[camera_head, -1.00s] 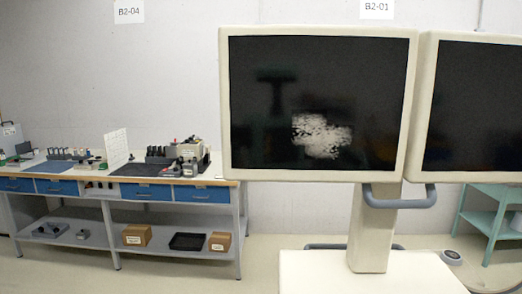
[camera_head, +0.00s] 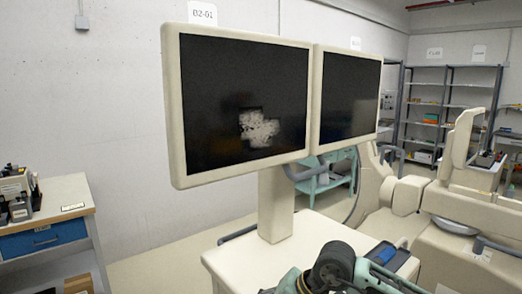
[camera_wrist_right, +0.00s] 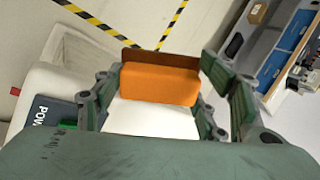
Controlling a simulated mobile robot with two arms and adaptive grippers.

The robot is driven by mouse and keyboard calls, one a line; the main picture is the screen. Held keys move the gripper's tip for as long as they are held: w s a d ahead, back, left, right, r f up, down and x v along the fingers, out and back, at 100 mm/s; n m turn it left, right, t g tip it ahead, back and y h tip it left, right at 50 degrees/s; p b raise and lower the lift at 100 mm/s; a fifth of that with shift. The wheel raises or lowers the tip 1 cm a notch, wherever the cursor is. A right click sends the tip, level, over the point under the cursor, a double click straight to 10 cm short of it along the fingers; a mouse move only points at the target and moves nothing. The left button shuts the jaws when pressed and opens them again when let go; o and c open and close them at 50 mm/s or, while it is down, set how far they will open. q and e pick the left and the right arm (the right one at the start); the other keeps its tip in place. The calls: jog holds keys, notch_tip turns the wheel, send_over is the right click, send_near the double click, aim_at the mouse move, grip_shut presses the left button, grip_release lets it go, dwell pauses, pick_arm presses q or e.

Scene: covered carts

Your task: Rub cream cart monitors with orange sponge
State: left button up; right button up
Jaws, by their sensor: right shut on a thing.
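Two cream-framed monitors stand side by side on a post over a cream cart (camera_head: 235,268). The left monitor (camera_head: 245,60) has a whitish patchy smudge (camera_head: 258,129) low on its dark screen. The right monitor (camera_head: 350,95) has a dark screen with no clear smudge showing. My right gripper (camera_wrist_right: 160,72) is shut on the orange sponge (camera_wrist_right: 158,87), which has a brown layer along its far side. In the wrist view the sponge is over a cream surface; whether they touch is unclear. In the head view my arm rises at the bottom edge, below the monitors. My left gripper is not in view.
A workbench with a blue drawer (camera_head: 42,238) stands at the left. Another cream machine (camera_head: 465,205) is at the right, with grey shelves (camera_head: 425,110) behind. A grey-blue handle (camera_head: 303,172) sits under the monitors. Bare floor lies between bench and cart.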

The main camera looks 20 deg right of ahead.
jog(key=w+d+r+m+t, duration=0.1)
jog(key=w+r+m+t, duration=0.2)
jog(key=r, duration=1)
jog(key=w+d+r+m+t+b, duration=0.15)
jog(key=w+r+t, duration=0.35)
jog(key=r, duration=0.8)
jog(key=w+d+r+m+t+p, duration=0.1)
jog(key=w+d+r+m+t, duration=0.3)
jog(key=r, duration=0.9)
jog(key=shift+n+t+y, duration=0.4)
jog(key=shift+n+t, duration=0.25)
jog(key=shift+t, duration=0.05)
jog(key=w+a+p, duration=0.1)
jog(key=w+a, duration=0.1)
jog(key=w+a+p, duration=0.1)
jog(key=a, duration=0.1)
jog(key=shift+w+a+f+p, duration=0.2)
jog(key=shift+w+p, duration=0.2)
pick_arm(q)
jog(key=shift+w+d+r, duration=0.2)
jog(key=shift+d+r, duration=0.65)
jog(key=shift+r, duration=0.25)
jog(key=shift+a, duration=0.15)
pick_arm(e)
jog(key=shift+w, duration=0.1)
jog(key=shift+x, duration=0.85)
